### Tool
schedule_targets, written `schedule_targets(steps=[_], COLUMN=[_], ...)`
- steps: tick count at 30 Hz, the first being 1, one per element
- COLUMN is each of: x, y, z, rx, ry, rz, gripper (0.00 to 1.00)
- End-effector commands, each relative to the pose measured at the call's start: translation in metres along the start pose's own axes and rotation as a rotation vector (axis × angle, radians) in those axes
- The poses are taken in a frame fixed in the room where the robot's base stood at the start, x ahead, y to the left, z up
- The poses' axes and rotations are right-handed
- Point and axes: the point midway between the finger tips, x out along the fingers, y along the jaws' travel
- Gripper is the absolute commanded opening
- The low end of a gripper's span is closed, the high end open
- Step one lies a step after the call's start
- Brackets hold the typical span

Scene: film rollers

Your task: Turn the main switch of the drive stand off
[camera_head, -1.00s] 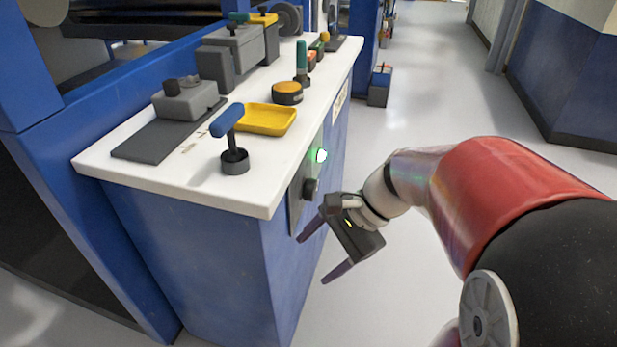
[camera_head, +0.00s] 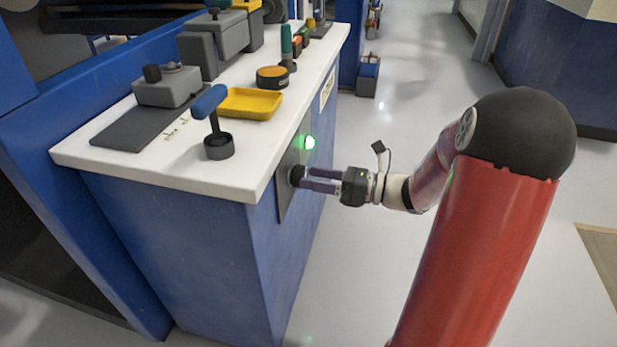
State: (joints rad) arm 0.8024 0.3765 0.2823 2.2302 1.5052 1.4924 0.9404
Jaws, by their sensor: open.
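The drive stand (camera_head: 190,245) is a blue cabinet with a white top. A grey plate (camera_head: 283,204) on its right side face carries a black rotary knob (camera_head: 296,175), the main switch by its look. A green lamp (camera_head: 309,142) above the knob is lit. My gripper (camera_head: 304,180) points left at the knob, with its two purple fingers level and apart. The fingertips are at the knob, seemingly one on each side; I cannot tell whether they touch it. The fingers partly hide the knob, and its pointer position cannot be made out.
On the top stand a blue-handled lever (camera_head: 212,115), a yellow tray (camera_head: 250,102), an orange-topped button (camera_head: 272,77) and a green-handled lever (camera_head: 287,45). The floor (camera_head: 400,110) right of the stand is clear. A small blue-grey box (camera_head: 368,78) stands further back.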

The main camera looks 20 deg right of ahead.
Motion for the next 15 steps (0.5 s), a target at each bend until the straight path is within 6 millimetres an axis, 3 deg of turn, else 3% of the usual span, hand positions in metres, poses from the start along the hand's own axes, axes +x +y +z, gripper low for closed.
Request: schedule_targets(steps=[6, 15], x=[0.02, 0.022], y=[0.0, 0.0], z=[0.0, 0.0], rx=[-0.001, -0.002], ry=[0.001, 0.001], rz=[0.001, 0.0], gripper=[0.68, 0.65])
